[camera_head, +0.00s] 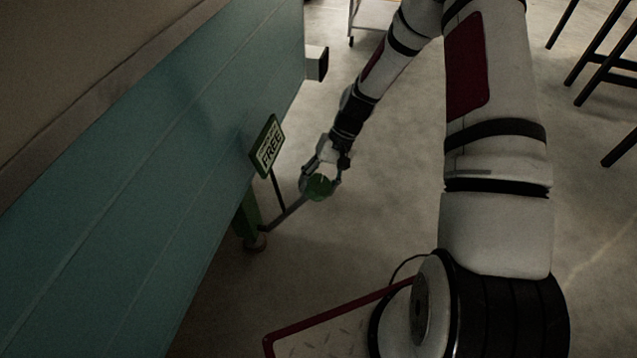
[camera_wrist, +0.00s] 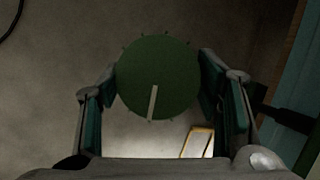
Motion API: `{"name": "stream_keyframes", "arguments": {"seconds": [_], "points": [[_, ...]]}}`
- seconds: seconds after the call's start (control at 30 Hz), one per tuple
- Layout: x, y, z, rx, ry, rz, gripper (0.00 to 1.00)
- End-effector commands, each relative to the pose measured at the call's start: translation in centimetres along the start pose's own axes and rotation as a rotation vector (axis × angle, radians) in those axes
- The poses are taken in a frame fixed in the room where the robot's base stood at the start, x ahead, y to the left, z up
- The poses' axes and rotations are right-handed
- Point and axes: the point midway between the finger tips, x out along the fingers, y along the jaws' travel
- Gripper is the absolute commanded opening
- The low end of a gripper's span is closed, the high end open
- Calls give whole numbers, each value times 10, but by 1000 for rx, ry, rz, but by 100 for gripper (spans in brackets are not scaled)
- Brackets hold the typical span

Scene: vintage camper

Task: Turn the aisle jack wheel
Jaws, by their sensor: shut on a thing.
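The jack wheel is a round green disc (camera_head: 319,187) on the end of a grey bar, low beside the teal camper wall in the head view. In the wrist view the wheel (camera_wrist: 158,72) faces the camera, with a pale line mark (camera_wrist: 152,102) running from near its centre down to its lower edge. Small pegs stick out around its rim. My gripper (camera_head: 321,178) is shut on the wheel, with one finger at each side of the disc; the fingers also show in the wrist view (camera_wrist: 160,95). The wheel's back is hidden.
A green sign (camera_head: 267,147) reading "FREE" stands on a thin post left of the wheel. A green jack leg (camera_head: 248,215) stands under the camper's teal side (camera_head: 150,190). Dark stool legs (camera_head: 600,65) are at the upper right.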

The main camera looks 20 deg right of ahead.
Motion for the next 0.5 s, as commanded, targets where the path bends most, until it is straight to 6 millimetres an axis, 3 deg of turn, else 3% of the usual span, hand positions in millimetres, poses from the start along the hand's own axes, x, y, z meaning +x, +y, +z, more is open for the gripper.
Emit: {"name": "stream_keyframes", "arguments": {"seconds": [0.17,0.2,0.3,0.5], "points": [[0,1,-1,0,3,2,30],[0,1,-1,0,3,2,60],[0,1,-1,0,2,2,78],[0,0,0,-1,1,1,78]]}}
